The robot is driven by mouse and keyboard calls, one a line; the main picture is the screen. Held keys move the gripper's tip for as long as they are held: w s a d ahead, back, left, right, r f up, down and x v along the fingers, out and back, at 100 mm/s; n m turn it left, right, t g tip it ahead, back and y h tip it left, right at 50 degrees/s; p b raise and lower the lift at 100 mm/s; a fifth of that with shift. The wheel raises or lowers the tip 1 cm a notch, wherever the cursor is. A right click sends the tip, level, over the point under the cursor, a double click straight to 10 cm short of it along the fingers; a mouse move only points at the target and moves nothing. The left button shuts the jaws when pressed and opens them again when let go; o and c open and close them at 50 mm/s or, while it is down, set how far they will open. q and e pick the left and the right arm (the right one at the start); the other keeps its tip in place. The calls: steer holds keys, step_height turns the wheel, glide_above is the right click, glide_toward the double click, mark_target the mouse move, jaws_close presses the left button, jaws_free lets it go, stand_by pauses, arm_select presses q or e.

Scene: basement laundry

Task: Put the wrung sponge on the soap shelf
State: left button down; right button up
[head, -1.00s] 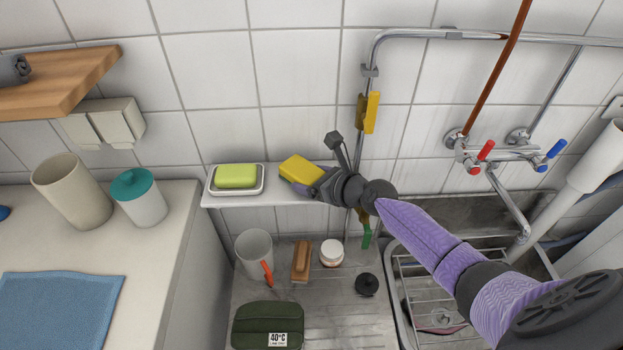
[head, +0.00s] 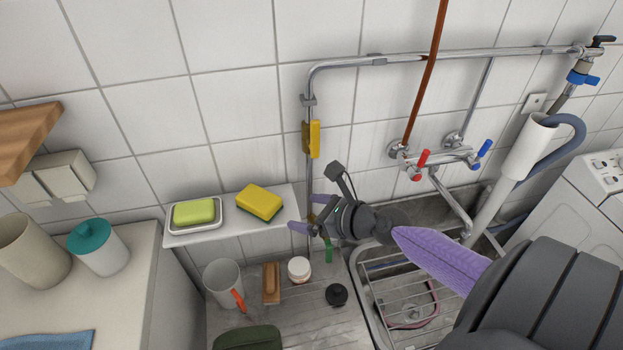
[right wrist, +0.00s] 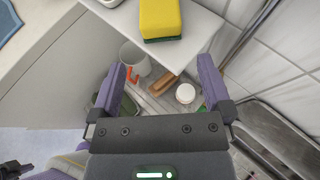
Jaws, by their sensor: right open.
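The yellow sponge (head: 260,202) with a dark green underside lies on the white soap shelf (head: 236,229), to the right of the soap dish. It also shows at the top of the right wrist view (right wrist: 160,18), resting on the shelf near its edge. My right gripper (head: 307,213) is open and empty, just right of the shelf and apart from the sponge. Its two purple fingers are spread in the right wrist view (right wrist: 167,82), with nothing between them. My left gripper is not seen in the head view; a dark part at the lower left of the wrist view is unclear.
A green soap in a white dish (head: 195,226) shares the shelf. Below stand a cup (head: 222,282), a wooden brush (head: 271,284), a white jar (head: 299,269) and a dark stopper (head: 336,295). A vertical pipe (head: 309,180) rises beside the shelf. The sink rack (head: 400,300) lies right.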

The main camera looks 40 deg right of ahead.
steer(key=s+d+f+n+g+h, duration=0.1)
steer(key=s+f+n+g+h, duration=0.15)
steer(key=s+f+n, duration=0.6)
steer(key=s+f+n+g+h, duration=0.25)
steer(key=s+f+n, duration=0.2)
steer(key=f, duration=0.75)
steer(key=s+a+f+n+g, duration=0.2)
steer(key=s+a+f+n, duration=0.1)
steer(key=s+n, duration=0.4)
steer(key=s+a+f+n+g, duration=0.2)
steer(key=s+a+f+n, duration=0.2)
steer(key=s+n, duration=0.3)
steer(key=s+a+f+n+g, duration=0.3)
steer(key=s+f+n, duration=0.1)
steer(key=s+n, duration=0.3)
steer(key=shift+a+n, duration=0.25)
steer(key=shift+n, duration=0.25)
